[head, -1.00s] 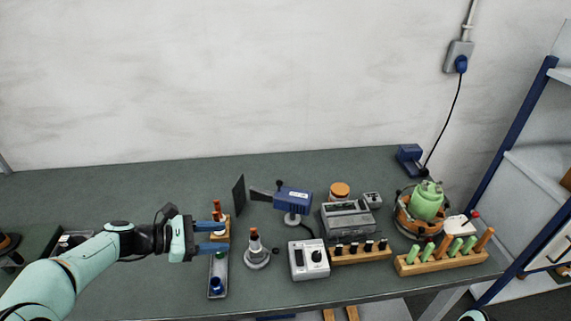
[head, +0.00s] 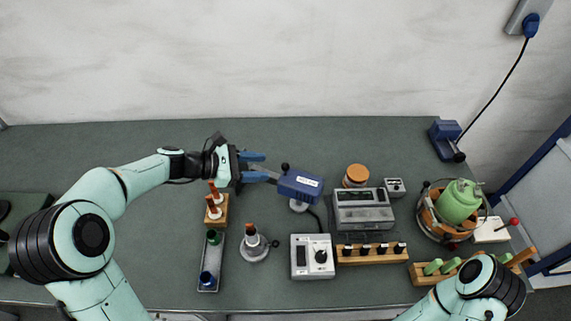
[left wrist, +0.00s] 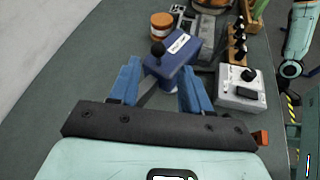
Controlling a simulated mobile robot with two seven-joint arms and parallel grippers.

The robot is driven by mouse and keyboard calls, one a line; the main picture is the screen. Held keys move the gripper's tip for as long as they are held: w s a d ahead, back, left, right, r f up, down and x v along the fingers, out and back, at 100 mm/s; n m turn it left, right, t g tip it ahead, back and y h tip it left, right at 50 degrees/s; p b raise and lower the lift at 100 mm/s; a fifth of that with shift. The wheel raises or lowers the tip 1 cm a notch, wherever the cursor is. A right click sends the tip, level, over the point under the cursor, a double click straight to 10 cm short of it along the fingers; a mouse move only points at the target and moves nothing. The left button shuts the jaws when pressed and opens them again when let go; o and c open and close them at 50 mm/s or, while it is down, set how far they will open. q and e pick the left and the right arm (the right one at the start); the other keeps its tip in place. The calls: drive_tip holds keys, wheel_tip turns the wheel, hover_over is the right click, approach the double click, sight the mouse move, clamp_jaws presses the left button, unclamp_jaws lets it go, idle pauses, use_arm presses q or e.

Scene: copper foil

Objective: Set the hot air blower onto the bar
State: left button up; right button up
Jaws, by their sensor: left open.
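The blue boxed device with a pale label (head: 301,184), which I take to be the hot air blower, stands on a white round-based stand. A black knob is on top and a dark nozzle points left. My left gripper (head: 257,166) is open at its left, fingers pointing at it. In the left wrist view, the blower (left wrist: 170,57) lies ahead, with the dark nozzle (left wrist: 151,93) between the two blue fingers (left wrist: 160,80); I cannot tell whether they touch it. I cannot tell which thing is the bar. My right gripper is not in view.
A wooden block with orange-tipped pieces (head: 222,218), a tray (head: 207,288) and a grey stand (head: 254,250) are near my left arm. A white meter (head: 311,271), grey instrument (head: 363,219) and green vessel (head: 458,203) stand rightward.

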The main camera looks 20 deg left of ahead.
sight(285, 166)
use_arm(q)
drive_tip(key=x, duration=0.8)
drive_tip(key=shift+w+d, duration=0.1)
drive_tip(key=shift+w, duration=0.15)
drive_tip(key=shift+c, duration=0.4)
clamp_jaws()
